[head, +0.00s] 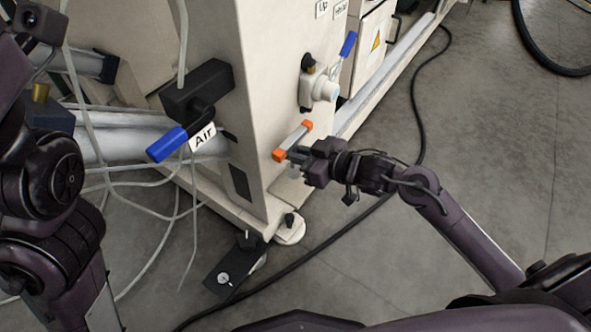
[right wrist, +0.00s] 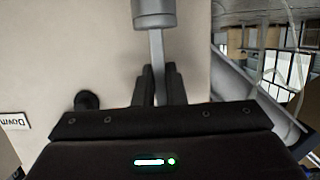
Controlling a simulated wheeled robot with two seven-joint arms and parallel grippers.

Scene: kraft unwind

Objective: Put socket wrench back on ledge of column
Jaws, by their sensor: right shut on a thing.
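My right gripper (head: 296,158) reaches the corner of the cream column (head: 250,90). In the right wrist view its dark fingers (right wrist: 160,85) are shut on the socket wrench, whose grey shaft (right wrist: 157,60) runs up to a wide round head (right wrist: 153,14). A narrow ledge (head: 294,140) with orange ends juts from the column face right at the fingertips. I cannot tell whether the wrench touches the ledge, as the gripper hides much of it in the head view. My left arm fills the left edge; its gripper is not seen.
A valve with a blue handle (head: 166,145) and an "Air" tag sticks out at the left. A white regulator (head: 320,89) sits above the ledge. Pale hoses hang at the left. A black cable (head: 335,218) crosses the grey floor, which is open to the right.

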